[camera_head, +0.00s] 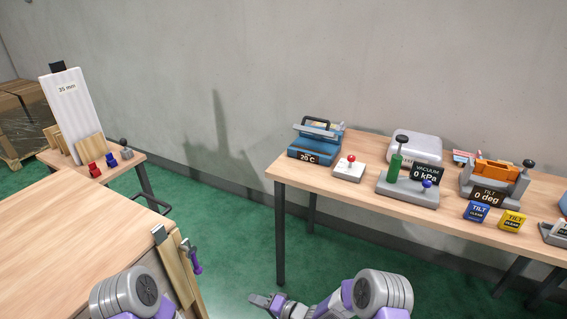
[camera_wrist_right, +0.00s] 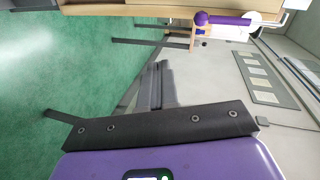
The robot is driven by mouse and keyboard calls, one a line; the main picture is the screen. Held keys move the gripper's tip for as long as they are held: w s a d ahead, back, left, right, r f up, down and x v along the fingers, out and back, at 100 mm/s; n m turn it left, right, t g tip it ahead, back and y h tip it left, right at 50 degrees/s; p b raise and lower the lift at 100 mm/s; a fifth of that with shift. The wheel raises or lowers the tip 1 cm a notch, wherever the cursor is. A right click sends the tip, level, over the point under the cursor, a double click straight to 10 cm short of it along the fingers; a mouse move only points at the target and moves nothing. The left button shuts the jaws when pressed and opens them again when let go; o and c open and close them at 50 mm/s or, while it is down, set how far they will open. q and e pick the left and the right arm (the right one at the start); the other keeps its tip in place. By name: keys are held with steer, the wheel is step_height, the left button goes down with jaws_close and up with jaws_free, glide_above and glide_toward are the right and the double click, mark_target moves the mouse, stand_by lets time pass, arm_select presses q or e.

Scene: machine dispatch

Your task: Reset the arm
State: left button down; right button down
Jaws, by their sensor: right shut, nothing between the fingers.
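My right arm (camera_head: 378,294) comes in at the bottom of the head view, and its gripper (camera_head: 265,300) points left over the green floor in the gap between the tables. In the right wrist view the gripper's grey fingers (camera_wrist_right: 160,85) lie together, with nothing between them. Part of my left arm (camera_head: 128,293) shows at the bottom left of the head view. My left gripper does not show.
A wooden table (camera_head: 75,240) is at left, with a purple-handled tool (camera_head: 195,262) at its right edge. The right table (camera_head: 300,172) holds a blue 20 C device (camera_head: 314,144), a vacuum device (camera_head: 407,188) and an orange tilt device (camera_head: 496,171). Green floor (camera_head: 235,225) lies between them.

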steer(key=s+d+f+h, duration=0.4)
steer(key=d+f+h, duration=0.1)
steer(key=d, duration=0.3)
steer(key=s+d+f+g+h, duration=0.2)
steer(key=s+d, duration=0.3)
steer(key=s, duration=0.5)
steer(key=s+d+f+g+h, duration=0.2)
steer(key=s+d+g, duration=0.2)
steer(key=s, duration=0.7)
steer(key=shift+s+d+f+n+g, duration=0.2)
steer(key=shift+d+f+n+g, duration=0.1)
steer(key=shift+d, duration=0.25)
